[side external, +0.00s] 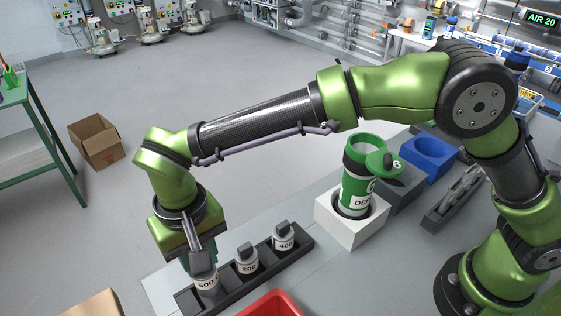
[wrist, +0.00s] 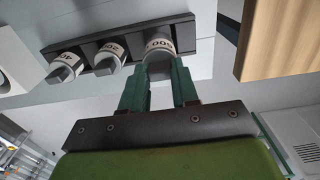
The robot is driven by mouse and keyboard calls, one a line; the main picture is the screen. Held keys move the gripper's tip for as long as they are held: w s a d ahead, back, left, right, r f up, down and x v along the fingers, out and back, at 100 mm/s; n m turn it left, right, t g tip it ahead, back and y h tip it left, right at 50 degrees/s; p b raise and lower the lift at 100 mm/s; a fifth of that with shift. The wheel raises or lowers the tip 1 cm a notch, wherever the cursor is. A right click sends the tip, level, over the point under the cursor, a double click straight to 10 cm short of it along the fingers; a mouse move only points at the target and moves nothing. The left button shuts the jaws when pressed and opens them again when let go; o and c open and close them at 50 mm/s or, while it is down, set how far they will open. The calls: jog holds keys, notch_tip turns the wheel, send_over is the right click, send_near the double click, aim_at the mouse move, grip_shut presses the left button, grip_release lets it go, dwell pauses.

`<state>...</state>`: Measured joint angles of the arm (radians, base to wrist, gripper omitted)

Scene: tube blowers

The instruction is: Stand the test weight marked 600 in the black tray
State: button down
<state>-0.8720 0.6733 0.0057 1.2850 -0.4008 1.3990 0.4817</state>
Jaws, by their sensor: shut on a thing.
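The black tray (side external: 305,237) is a long dark holder on the light worktop, and it also shows in the wrist view (wrist: 134,31). The grey weight marked 600 (side external: 207,283) is upright at the tray's near-left end. In the wrist view its pale label (wrist: 159,43) faces the camera. My gripper (side external: 203,259) points down and is shut on the top of this weight; its green fingers sit on either side in the wrist view (wrist: 158,75). I cannot tell whether the weight's base rests on the tray floor. Weights marked 200 (side external: 247,261) and 400 (side external: 284,239) stand in the tray.
A white block (side external: 345,232) holding a green and white canister (side external: 357,185) stands behind the tray's right end. A red bin (side external: 272,305) is in front. A blue holder (side external: 430,158) is farther right. A cardboard box (side external: 97,140) is on the floor.

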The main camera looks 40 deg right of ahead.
jog(key=shift+w+a+f, duration=0.15)
jog(key=shift+f, duration=1.6)
jog(key=shift+f, duration=0.15)
jog(key=c, duration=0.8)
grip_release()
jog(key=shift+c, duration=0.2)
notch_tip(320, 180, up, 12)
jog(key=shift+r, duration=0.15)
